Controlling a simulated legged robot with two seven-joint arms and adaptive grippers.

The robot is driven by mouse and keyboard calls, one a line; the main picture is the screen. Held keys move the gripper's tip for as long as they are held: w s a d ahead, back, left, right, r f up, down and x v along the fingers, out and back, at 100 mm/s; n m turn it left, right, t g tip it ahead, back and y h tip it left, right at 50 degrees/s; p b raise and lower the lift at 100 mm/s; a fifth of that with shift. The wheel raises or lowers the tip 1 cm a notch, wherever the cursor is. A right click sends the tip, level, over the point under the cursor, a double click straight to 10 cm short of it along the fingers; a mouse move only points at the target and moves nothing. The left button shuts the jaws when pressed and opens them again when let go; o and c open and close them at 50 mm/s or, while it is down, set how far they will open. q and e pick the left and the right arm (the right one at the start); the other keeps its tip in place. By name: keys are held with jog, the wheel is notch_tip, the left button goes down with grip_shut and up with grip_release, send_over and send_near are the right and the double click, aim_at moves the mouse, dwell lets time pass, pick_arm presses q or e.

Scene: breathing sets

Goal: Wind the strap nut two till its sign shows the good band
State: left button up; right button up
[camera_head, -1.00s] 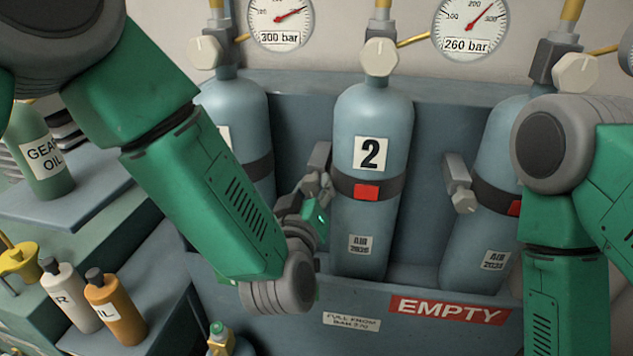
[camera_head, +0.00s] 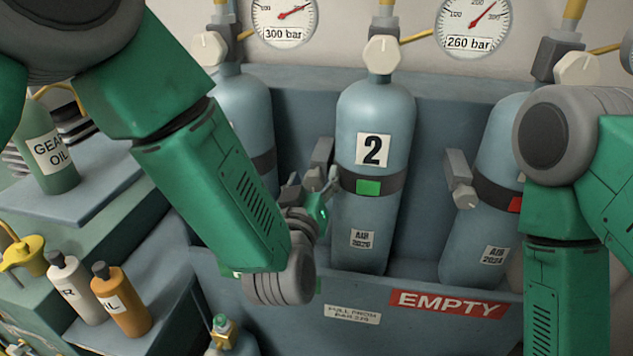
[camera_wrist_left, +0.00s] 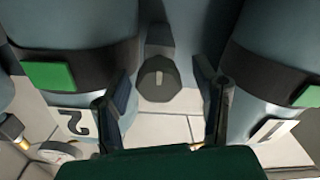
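Cylinder two (camera_head: 374,110) stands upright in the rack with a dark strap around it, and its strap sign (camera_head: 368,187) shows green. In the left wrist view this green sign (camera_wrist_left: 48,75) is at the left. The strap nut two (camera_wrist_left: 158,80), a grey knob, sits between cylinder two and the cylinder to its left. My left gripper (camera_head: 312,190) is beside cylinder two; in the left wrist view its fingers (camera_wrist_left: 161,97) are spread on either side of the nut, apart from it. My right arm (camera_head: 565,230) shows at the right, its gripper out of view.
The left cylinder's sign (camera_wrist_left: 308,95) is green in the wrist view. The right cylinder (camera_head: 478,245) has a red sign (camera_head: 515,204) and its nut (camera_head: 464,196). An EMPTY label (camera_head: 448,304) marks the rack front. Bottles (camera_head: 120,305) stand on the left shelves.

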pick_arm(q)
jog(key=shift+f, duration=0.2)
jog(key=shift+s, duration=0.3)
jog(key=s+a, duration=0.2)
jog(key=s, duration=0.9)
jog(key=shift+a, duration=0.2)
jog(key=shift+s, duration=0.1)
jog(key=s+a+f+m+g, duration=0.1)
jog(key=s+a+f+g, duration=0.2)
jog(key=f, duration=0.4)
jog(key=s+a+f+g+y, duration=0.1)
jog(key=a+f+g, duration=0.2)
jog(key=a+f, duration=0.3)
jog(key=s+a+f+m+g, duration=0.1)
jog(key=s+a+f+g, duration=0.15)
jog(key=f, duration=0.55)
jog(key=s+a+f+g+y, duration=0.1)
jog(key=s+a+f+g, duration=0.3)
jog(key=s+a, duration=0.3)
jog(key=s+a+f+g+y, duration=0.1)
jog(key=s+a+f+g, duration=0.3)
jog(key=s+a, duration=0.3)
jog(key=s+f, duration=0.1)
jog(key=s, duration=0.2)
jog(key=shift+f+g, duration=0.3)
jog(key=shift+g, duration=0.05)
